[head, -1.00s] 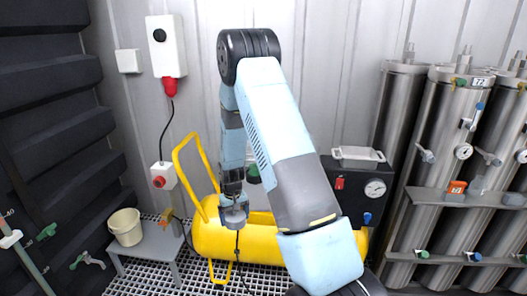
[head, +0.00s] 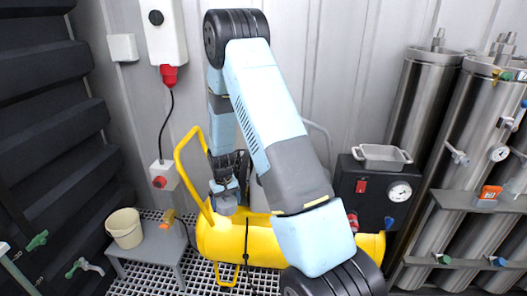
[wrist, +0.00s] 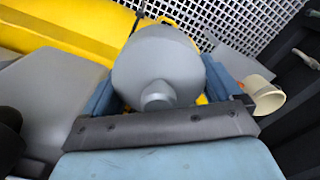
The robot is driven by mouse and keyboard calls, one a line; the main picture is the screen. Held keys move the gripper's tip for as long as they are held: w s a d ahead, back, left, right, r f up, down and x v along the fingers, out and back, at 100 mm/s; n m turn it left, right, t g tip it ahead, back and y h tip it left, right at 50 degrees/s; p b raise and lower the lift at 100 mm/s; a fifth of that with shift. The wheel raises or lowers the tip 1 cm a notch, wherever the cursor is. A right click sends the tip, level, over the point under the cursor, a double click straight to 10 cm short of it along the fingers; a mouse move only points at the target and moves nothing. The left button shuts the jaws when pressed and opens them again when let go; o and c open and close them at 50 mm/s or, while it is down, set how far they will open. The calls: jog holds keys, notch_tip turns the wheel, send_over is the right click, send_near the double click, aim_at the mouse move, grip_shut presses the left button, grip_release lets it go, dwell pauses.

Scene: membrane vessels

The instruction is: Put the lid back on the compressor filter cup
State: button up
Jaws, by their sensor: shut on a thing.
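My gripper (head: 224,190) points down over the left end of the yellow compressor tank (head: 262,240). It is shut on the grey lid (head: 227,205), which sits low between the fingers. In the wrist view the lid (wrist: 158,65) is a smooth rounded grey body with a round knob facing the camera, and a blue finger stands on either side of it. I cannot make out the filter cup apart from the lid, so whether the lid touches it cannot be told.
A cream bucket (head: 125,228) stands on a small grey bench (head: 158,246) at left. The compressor's yellow handle (head: 184,165) rises left of the gripper. A black gauge panel (head: 374,192) with a tray (head: 381,155) on top is at right. Steel cylinders (head: 430,120) stand far right.

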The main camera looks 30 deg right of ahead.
jog(key=shift+d, duration=0.6)
